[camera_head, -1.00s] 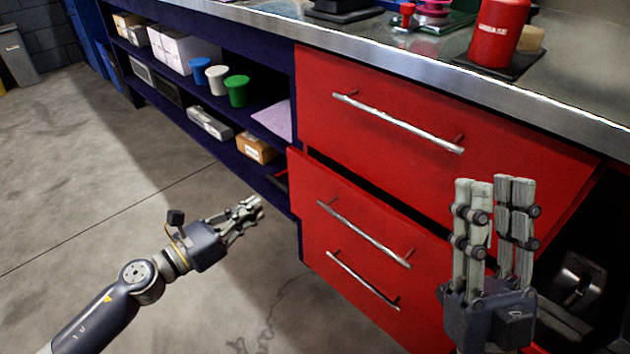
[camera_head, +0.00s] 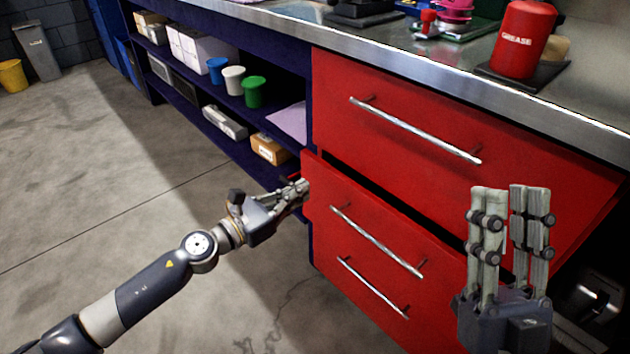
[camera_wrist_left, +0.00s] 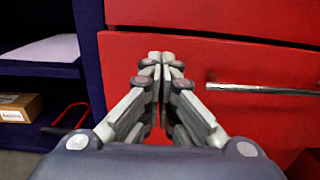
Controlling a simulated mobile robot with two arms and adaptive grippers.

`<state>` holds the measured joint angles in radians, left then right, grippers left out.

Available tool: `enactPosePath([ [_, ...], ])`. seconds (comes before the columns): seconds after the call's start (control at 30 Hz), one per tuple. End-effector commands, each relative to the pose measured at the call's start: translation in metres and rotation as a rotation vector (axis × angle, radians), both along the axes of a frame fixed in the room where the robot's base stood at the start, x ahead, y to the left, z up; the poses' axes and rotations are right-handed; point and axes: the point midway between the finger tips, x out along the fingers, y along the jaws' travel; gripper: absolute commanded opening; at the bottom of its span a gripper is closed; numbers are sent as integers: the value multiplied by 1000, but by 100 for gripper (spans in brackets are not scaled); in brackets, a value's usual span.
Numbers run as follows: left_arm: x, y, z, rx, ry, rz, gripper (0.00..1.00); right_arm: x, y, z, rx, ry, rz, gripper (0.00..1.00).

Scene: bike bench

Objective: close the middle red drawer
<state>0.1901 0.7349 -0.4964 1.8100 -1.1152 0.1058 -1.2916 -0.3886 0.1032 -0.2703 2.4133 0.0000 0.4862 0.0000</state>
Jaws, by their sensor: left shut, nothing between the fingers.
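The middle red drawer (camera_head: 330,185) sticks out a little from the bench, with a dark gap along its top edge. Its silver bar handle (camera_head: 377,243) runs across the front and also shows in the left wrist view (camera_wrist_left: 260,89). My left gripper (camera_head: 303,187) is shut and empty at the upper left corner of this drawer's front. In the left wrist view its fingertips (camera_wrist_left: 160,57) meet in front of the red panel, left of the handle; I cannot tell whether they touch it. My right gripper (camera_head: 510,188) is open, upright and empty, in front of the drawers at the right.
The top red drawer (camera_head: 450,115) is above, and a lower handle (camera_head: 372,287) is below. A blue shelf with cups and boxes (camera_head: 268,149) stands at the left. A red grease can (camera_head: 524,40) is on the metal worktop (camera_head: 420,68).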

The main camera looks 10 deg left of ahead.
Motion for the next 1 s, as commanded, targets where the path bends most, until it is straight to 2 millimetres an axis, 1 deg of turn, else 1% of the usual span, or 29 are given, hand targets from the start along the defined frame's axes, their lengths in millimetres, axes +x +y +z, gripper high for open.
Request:
enactPosePath([
  [0.03, 8, -5, 3, 0, -3, 0, 0, 3, 1, -1, -7, 21, -2, 29],
  [0.1, 16, -11, 2, 0, -2, 0, 0, 7, 1, -4, -13, 41, -3, 29],
  [0.3, 34, -25, 0, -1, -1, 0, 0, 10, 2, -7, -19, 60, -4, 29],
  [0.47, 40, -29, 0, 1, -1, 0, 0, 10, 2, -7, -20, 63, -4, 29],
  [0.83, 41, -30, 0, 0, 0, 0, 0, 10, 2, -7, -20, 63, -4, 29],
  [0.93, 50, -36, 1, -3, -1, 0, 0, 11, 2, -7, -21, 68, -4, 29],
  [1.0, 60, -43, 2, -4, -2, 1, 0, 14, 3, -8, -25, 81, -4, 29],
])
